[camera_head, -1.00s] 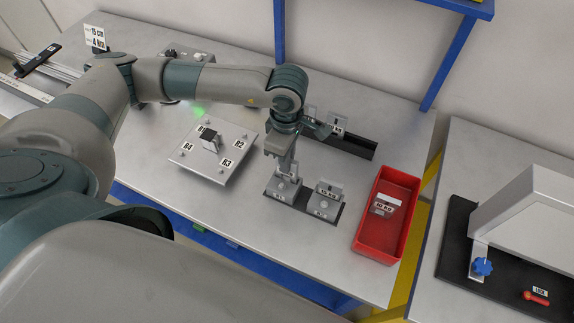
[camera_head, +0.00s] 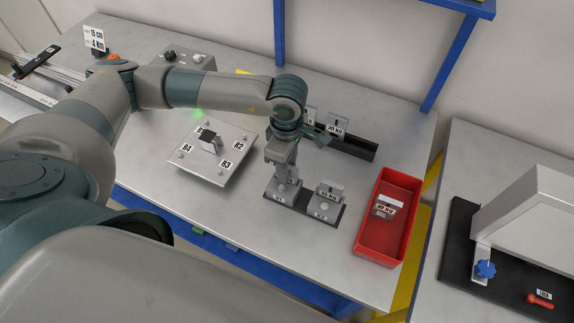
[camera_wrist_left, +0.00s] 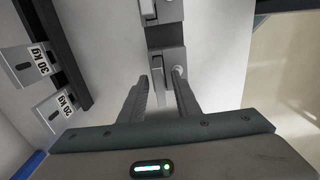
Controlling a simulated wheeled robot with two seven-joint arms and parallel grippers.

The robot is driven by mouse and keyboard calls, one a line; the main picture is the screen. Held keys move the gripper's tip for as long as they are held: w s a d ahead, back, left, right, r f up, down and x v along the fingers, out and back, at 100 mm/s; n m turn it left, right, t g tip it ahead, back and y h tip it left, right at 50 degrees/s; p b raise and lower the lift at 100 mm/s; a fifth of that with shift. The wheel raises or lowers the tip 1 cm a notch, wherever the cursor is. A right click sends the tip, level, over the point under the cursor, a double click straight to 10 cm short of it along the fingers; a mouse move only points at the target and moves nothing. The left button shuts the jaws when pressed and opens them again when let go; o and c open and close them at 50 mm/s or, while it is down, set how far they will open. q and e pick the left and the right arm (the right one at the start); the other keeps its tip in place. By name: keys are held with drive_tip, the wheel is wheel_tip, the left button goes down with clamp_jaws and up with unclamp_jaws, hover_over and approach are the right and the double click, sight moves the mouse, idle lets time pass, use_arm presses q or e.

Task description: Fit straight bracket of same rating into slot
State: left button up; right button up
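My left gripper (camera_head: 281,162) points down over the left bracket (camera_head: 284,190) of the front black rail, hiding its upper part. In the left wrist view its two fingers (camera_wrist_left: 160,88) stand apart around the end of that bracket (camera_wrist_left: 166,66); contact cannot be told. A second labelled bracket (camera_head: 329,191) stands to its right on the same rail. The rear rail holds a bracket marked 30 KG (camera_wrist_left: 40,62) and one marked 20 KG (camera_wrist_left: 58,106). Another labelled bracket (camera_head: 385,206) lies in the red bin (camera_head: 380,240). My right gripper is not in view.
A square plate (camera_head: 212,152) with numbered corners and a small upright block stands left of the rails. A grey control box (camera_head: 186,67) is behind it. A blue frame post (camera_head: 279,35) rises at the back. Bare tabletop lies in front of the rails.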

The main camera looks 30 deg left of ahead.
use_arm(q)
drive_tip(key=shift+r, duration=0.1)
drive_tip(key=shift+r+p, duration=0.15)
drive_tip(key=shift+p, duration=0.2)
wheel_tip(320, 180, up, 12)
drive_tip(key=b, duration=0.5)
idle(0.4)
